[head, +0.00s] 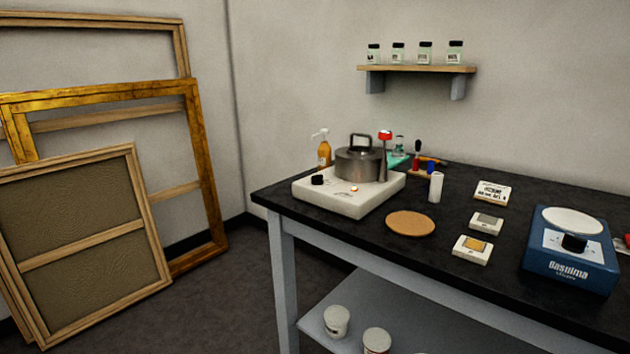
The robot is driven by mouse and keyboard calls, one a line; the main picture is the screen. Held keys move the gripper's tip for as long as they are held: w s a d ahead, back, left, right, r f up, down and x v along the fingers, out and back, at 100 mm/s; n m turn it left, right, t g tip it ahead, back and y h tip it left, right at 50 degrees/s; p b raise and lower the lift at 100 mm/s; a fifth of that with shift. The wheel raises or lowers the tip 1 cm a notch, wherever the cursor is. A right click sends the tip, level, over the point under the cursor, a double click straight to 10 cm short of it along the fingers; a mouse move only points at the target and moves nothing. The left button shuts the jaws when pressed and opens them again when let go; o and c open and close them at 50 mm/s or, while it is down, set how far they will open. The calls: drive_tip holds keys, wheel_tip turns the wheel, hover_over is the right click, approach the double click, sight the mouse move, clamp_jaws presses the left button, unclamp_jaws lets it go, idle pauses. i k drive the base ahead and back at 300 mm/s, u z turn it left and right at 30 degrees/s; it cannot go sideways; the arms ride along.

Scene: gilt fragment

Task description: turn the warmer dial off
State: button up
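A white, slab-shaped warmer (340,203) stands at the left end of the dark table, with a lidded metal pot (357,165) on it. A black dial (317,180) sits at its front left corner; its pointer setting is too small to read. A small orange light (354,189) glows on the warmer's front. A blue device (568,268) at the right of the table has a white round plate and its own black knob (574,242). My gripper is not in view.
A cork disc (410,223), a white cylinder (436,187) and small square boxes (473,250) lie between the two devices. A red-topped grey post (384,157) rises by the pot. Frames (205,190) lean on the left wall. The floor (240,300) left of the table looks clear.

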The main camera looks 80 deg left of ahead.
sight(317, 180)
drive_tip(key=u, duration=3.1)
drive_tip(key=k, duration=0.6)
drive_tip(key=u, duration=0.35)
drive_tip(key=i, duration=1.3)
drive_tip(key=z, duration=0.25)
